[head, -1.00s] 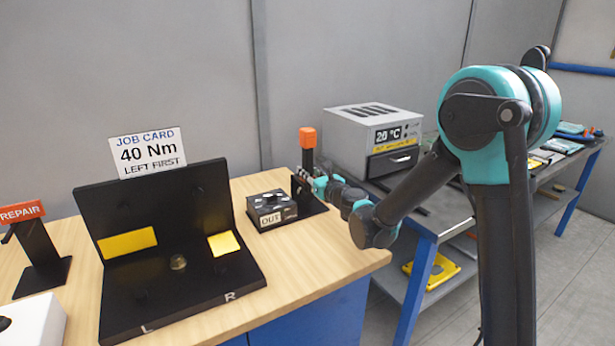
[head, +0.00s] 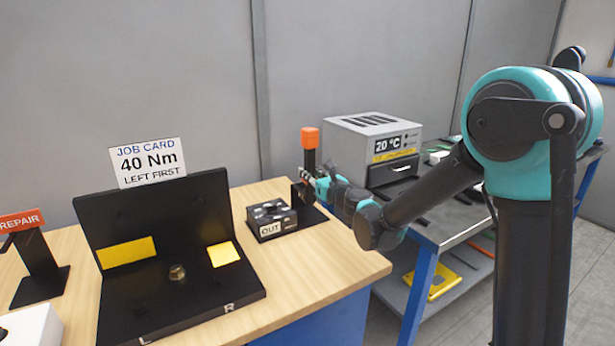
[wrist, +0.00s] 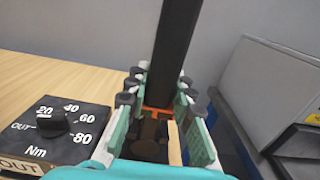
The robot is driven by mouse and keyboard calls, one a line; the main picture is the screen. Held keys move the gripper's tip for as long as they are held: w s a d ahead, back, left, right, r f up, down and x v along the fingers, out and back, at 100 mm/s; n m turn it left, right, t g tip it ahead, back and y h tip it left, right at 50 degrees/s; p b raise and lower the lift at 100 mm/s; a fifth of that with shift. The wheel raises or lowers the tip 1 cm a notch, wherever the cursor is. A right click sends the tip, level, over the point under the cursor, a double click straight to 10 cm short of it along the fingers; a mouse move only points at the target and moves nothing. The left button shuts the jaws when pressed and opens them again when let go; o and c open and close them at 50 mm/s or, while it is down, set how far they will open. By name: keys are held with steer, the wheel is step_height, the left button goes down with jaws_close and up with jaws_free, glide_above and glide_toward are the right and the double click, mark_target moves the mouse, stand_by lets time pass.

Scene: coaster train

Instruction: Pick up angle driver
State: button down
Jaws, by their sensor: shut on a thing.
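The angle driver appears to be the upright black tool with an orange top (head: 310,146), standing at the back right of the wooden bench. In the wrist view its black body (wrist: 177,45) rises between my fingers, with an orange collar low down. My gripper (head: 306,183) is shut on its lower part; it also shows in the wrist view (wrist: 160,118). The driver stands about upright above a dark base plate (head: 310,216). Its lower end is hidden by my fingers.
A black dial box (head: 271,217) marked OUT, 20 to 80 Nm stands left of my gripper. A black fixture (head: 215,281) with yellow pads and a 40 Nm job card stands further left. A grey oven (head: 350,145) reading 20 °C is close on the right.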

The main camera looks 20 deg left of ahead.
steer(key=v, duration=1.6)
steer(key=shift+s+d, duration=0.25)
steer(key=shift+s, duration=0.05)
steer(key=c, duration=1.9)
jaws_free()
jaws_close()
